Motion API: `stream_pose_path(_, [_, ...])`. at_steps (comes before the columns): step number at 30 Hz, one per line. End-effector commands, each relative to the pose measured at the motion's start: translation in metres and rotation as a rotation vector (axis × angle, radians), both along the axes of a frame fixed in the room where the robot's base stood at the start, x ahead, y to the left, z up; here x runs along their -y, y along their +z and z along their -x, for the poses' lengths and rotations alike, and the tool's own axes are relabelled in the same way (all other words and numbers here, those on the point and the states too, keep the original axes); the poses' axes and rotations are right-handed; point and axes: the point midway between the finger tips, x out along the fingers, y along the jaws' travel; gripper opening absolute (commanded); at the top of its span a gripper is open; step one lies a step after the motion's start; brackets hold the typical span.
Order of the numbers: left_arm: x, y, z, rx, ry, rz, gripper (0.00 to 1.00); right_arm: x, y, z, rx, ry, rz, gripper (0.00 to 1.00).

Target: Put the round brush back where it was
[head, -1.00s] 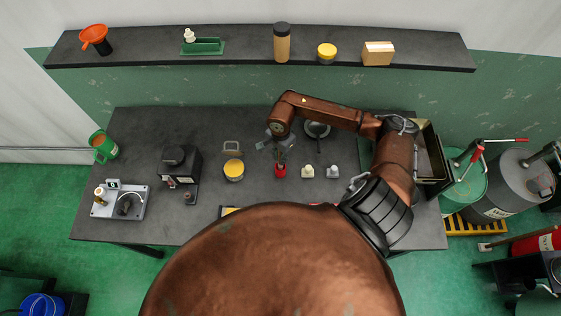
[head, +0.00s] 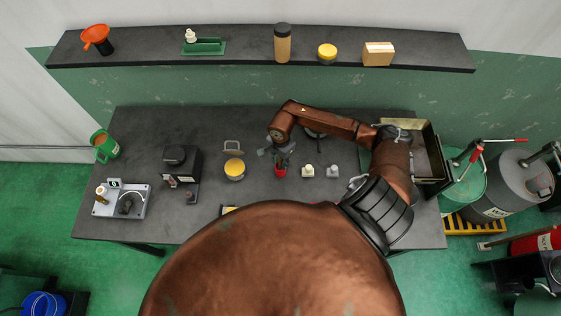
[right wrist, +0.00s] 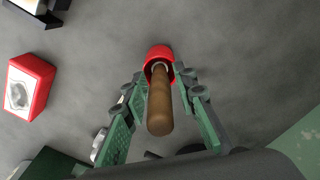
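A brown wooden handle (right wrist: 159,105) stands in a red cup (right wrist: 157,54) in the right wrist view. I take it to be the round brush; its bristles are not visible. In the head view the red cup (head: 280,172) is on the bench, just below my right gripper (head: 279,158). In the right wrist view the fingers of my right gripper (right wrist: 160,85) lie on either side of the handle, with a gap at the left finger, so it looks open around it. My left gripper is not in view.
A yellow-lidded tin (head: 234,169) stands left of the cup, and two small knobbed pieces, one cream (head: 308,171) and one grey (head: 333,171), stand right of it. A tray (head: 430,150) is at the bench's right end.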

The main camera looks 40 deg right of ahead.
Motion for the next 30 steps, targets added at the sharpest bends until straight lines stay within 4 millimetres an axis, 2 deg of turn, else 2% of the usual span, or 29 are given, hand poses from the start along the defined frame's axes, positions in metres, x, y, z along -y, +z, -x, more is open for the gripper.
stream_pose_path(10, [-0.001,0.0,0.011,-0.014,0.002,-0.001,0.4,0.0,0.001,0.0,0.0,0.0,0.0,0.32])
stream_pose_path(14, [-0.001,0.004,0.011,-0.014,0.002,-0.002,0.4,0.001,0.007,-0.001,0.002,0.001,0.001,0.32])
stream_pose_path(17, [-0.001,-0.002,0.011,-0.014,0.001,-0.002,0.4,0.002,0.021,-0.002,0.006,0.002,0.003,0.32])
stream_pose_path(24, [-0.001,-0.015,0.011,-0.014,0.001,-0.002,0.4,0.002,0.072,-0.001,0.005,0.003,0.003,0.32])
stream_pose_path(30, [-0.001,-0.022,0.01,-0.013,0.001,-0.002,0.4,0.001,0.107,-0.001,0.003,0.002,0.002,0.32])
